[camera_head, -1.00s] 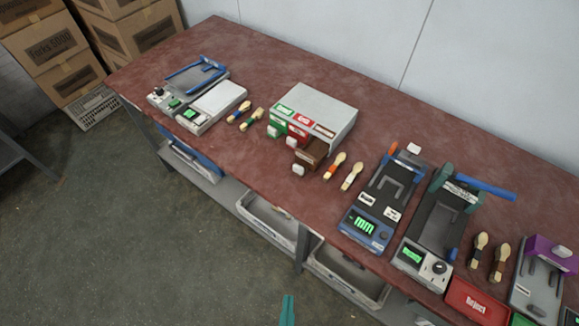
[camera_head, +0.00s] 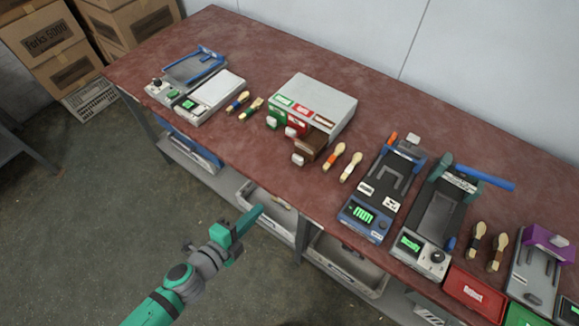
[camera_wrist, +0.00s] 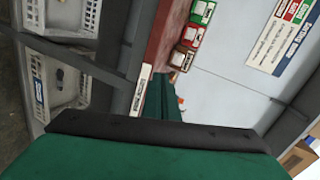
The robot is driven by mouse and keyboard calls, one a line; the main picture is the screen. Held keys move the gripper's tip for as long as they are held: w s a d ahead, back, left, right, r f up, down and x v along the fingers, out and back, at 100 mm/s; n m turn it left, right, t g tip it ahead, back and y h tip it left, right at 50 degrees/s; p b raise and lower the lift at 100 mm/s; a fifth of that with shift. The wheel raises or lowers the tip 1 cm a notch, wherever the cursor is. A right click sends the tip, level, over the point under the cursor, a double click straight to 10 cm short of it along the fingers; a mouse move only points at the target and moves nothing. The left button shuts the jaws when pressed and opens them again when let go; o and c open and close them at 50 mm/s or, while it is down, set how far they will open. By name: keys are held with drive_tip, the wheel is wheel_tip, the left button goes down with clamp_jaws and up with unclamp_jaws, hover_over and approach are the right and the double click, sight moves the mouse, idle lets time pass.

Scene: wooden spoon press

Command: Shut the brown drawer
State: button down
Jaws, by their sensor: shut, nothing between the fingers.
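The brown drawer (camera_head: 313,146) sticks out of the front of a small grey cabinet (camera_head: 318,97) on the red-brown workbench. Its pale handle (camera_head: 298,159) faces the bench's front edge. The brown drawer also shows in the wrist view (camera_wrist: 181,57), beyond my fingers. My teal gripper (camera_head: 260,210) is shut and empty. It is in front of the bench, below and to the left of the drawer in the head view, and apart from it. In the wrist view my green fingers (camera_wrist: 164,97) point towards the bench edge and the cabinet.
Green (camera_head: 277,115) and red (camera_head: 297,126) drawers sit beside the brown one. Wooden spoons lie on both sides of the cabinet, with orange and white ones (camera_head: 351,167) close on the right. Press devices (camera_head: 382,190) stand further right. Grey bins (camera_head: 345,265) sit on the shelf below.

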drive_tip(key=w+d+r+m, duration=0.2)
drive_tip(key=w, duration=0.3)
approach(296, 161)
drive_tip(key=shift+h, duration=0.4)
drive_tip(key=x, duration=0.4)
drive_tip(key=shift+w+f, duration=0.1)
drive_tip(key=shift+f, duration=0.3)
drive_tip(key=shift+w+d, duration=0.4)
drive_tip(key=shift+w, duration=0.35)
